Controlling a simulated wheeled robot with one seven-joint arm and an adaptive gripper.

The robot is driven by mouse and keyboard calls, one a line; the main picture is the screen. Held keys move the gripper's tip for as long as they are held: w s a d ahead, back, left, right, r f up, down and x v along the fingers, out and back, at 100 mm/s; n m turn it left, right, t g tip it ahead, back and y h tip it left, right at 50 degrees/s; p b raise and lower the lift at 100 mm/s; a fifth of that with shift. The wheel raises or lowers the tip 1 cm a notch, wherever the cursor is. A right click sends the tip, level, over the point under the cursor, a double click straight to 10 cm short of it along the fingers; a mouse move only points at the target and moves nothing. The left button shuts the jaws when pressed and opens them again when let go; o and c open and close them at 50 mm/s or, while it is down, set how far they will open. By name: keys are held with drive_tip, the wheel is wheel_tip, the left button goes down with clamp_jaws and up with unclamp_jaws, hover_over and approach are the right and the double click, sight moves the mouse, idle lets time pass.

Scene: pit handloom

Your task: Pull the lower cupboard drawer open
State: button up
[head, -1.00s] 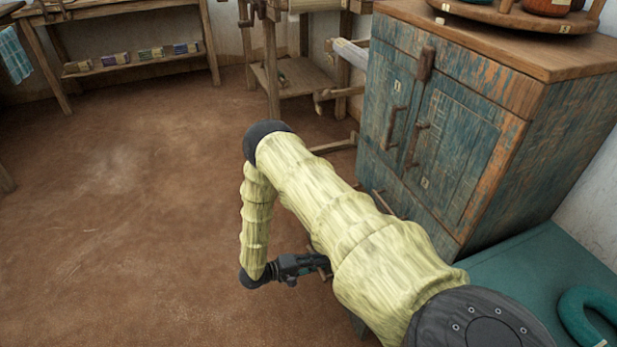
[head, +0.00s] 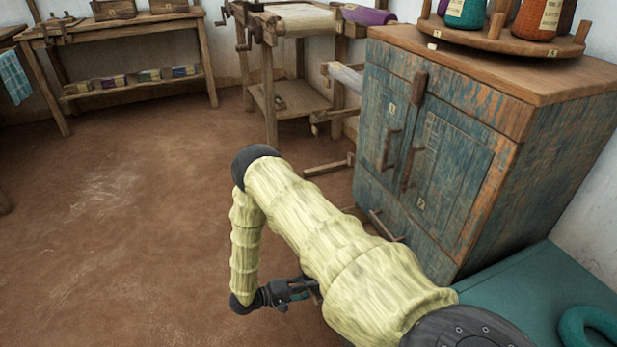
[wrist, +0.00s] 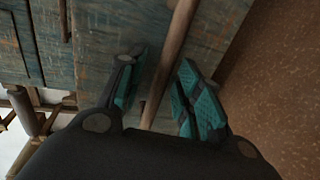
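The blue weathered cupboard (head: 440,150) stands at the right in the head view. Its lower drawer (head: 415,235) looks shut, with a brown bar handle (head: 386,227) on its front; my arm hides part of the drawer. My gripper (head: 312,290) is low, left of the drawer front, its tips partly hidden beside my arm. In the wrist view my gripper (wrist: 160,75) is open. A long brown wooden bar (wrist: 172,60), apparently the drawer handle, runs between the two teal-padded fingers in the picture. Contact is not visible, and I cannot tell how deep between the fingers the bar lies.
A teal bench top (head: 535,295) lies right of my arm, against the cupboard. A wooden loom frame (head: 295,80) stands behind the cupboard's left side. A shelf table (head: 130,60) is at the back left. The brown floor (head: 120,220) at left is clear.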

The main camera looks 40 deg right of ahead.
drive_tip(key=v, duration=1.2)
idle(0.5)
